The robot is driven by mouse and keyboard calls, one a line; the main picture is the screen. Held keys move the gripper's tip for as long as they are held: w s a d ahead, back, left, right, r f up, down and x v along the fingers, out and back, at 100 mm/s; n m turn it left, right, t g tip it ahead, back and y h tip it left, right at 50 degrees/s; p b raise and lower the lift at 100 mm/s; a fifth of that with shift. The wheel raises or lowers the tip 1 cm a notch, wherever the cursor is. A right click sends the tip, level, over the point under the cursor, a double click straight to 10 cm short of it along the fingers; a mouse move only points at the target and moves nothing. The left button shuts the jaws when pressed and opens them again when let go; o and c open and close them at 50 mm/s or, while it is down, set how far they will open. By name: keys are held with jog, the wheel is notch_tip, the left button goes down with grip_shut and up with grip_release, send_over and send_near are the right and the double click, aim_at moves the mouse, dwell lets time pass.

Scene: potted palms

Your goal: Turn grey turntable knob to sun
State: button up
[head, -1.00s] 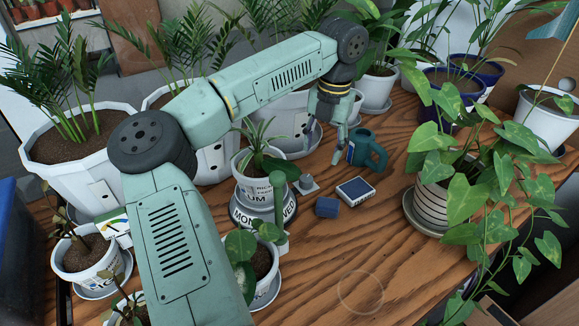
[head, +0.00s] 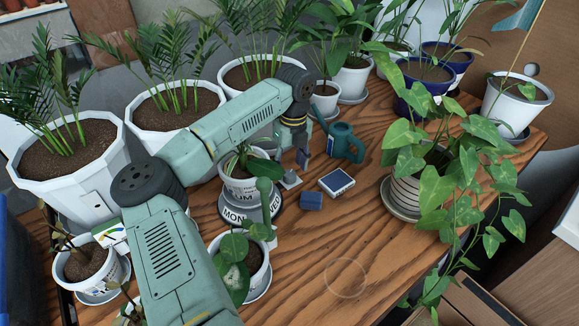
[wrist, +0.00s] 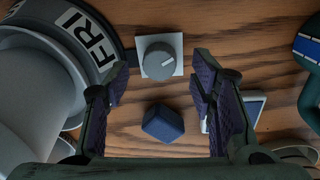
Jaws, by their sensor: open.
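The turntable (head: 228,208) is a dark ring with white day labels under a potted plant. The knob's base also shows in the head view (head: 291,180). My gripper (wrist: 160,85) is open and empty above the knob, fingers on either side of it in the picture, not visibly touching it.
A dark blue block (wrist: 163,124) lies close to the knob. A blue-and-white box (head: 337,182) and a teal watering can (head: 342,142) stand to the right. Potted plants crowd the back and left. Bare wood lies at the front (head: 330,250).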

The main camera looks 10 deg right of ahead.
aim_at(290, 176)
jog(key=shift+f, duration=1.45)
jog(key=shift+c, duration=0.2)
jog(key=c, duration=1.1)
